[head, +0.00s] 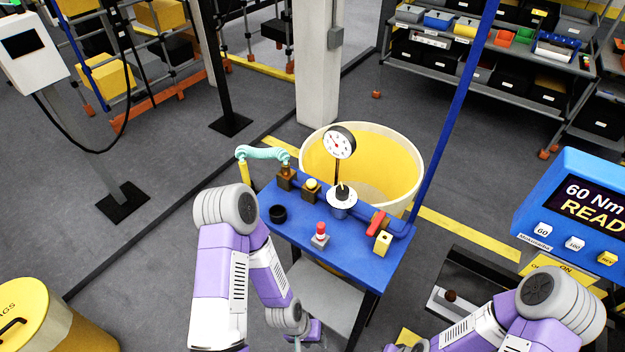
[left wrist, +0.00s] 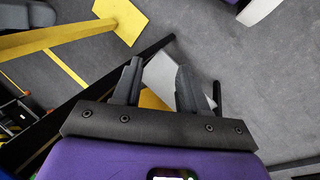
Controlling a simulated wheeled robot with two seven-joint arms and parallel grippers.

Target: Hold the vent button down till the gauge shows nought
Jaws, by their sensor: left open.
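A round white gauge (head: 339,142) stands on a stem above the blue bench (head: 290,222); its needle is too small to read. A red-topped button (head: 320,234) stands near the bench's front edge. A yellow-topped button (head: 312,185) sits on the pipe fitting left of the gauge. I cannot tell which is the vent button. My left gripper (left wrist: 158,85) is open, with nothing between its fingers. In the head view it is low at the bottom edge, below the bench top and apart from both buttons. My right arm enters at bottom right; its gripper is out of view.
A red valve handle (head: 377,222) and yellow block (head: 383,240) stand at the bench's right. A black round cap (head: 278,214) is at left. A cream tub (head: 410,165) stands behind. A blue post (head: 452,120) rises at right. A blue readout box (head: 575,205) stands far right.

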